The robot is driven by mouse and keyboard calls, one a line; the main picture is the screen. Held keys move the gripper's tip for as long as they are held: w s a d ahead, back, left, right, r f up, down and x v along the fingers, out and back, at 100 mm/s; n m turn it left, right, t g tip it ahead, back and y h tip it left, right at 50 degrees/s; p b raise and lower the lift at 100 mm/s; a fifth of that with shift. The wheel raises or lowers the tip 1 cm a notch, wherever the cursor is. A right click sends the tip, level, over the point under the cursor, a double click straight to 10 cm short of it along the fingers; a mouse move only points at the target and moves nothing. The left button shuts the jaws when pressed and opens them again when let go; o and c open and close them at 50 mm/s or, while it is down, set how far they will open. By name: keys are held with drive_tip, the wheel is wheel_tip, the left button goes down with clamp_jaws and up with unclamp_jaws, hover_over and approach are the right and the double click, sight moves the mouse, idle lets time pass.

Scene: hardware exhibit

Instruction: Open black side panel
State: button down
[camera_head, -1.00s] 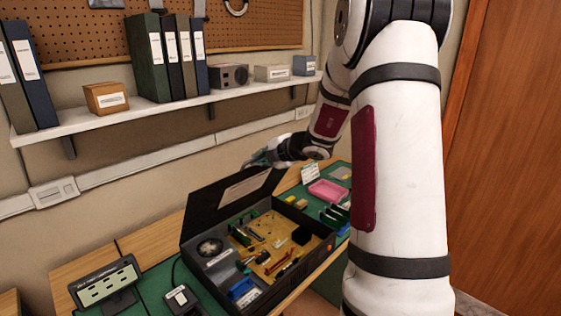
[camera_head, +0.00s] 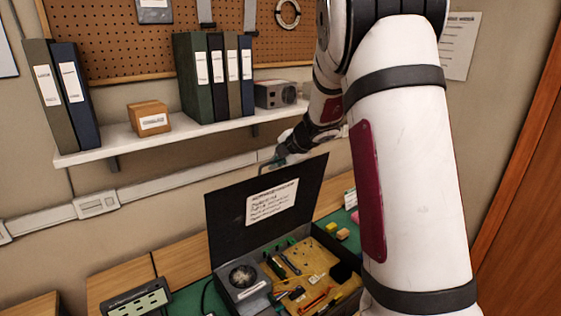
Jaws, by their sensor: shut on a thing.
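The black side panel (camera_head: 236,214) stands raised along the back edge of the open black case (camera_head: 236,308). It carries a white printed label (camera_head: 271,203) on its inner face. My gripper (camera_head: 276,159) is at the panel's upper edge, shut on it. The fingertips are small and partly hidden, so the exact contact is unclear. The case interior shows a round fan (camera_head: 243,276) and a yellow board (camera_head: 307,277) with small parts.
A wall shelf (camera_head: 140,139) above the bench holds binders (camera_head: 215,77), a small brown box (camera_head: 149,118) and a grey device (camera_head: 281,94). A display stand (camera_head: 138,300) is left of the case. A brown door (camera_head: 530,210) is at the right.

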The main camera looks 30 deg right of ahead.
drive_tip(key=shift+w, duration=0.1)
idle(0.3)
drive_tip(key=c, duration=1.7)
unclamp_jaws()
drive_tip(key=shift+f, duration=0.1)
drive_tip(key=shift+v, duration=3.8)
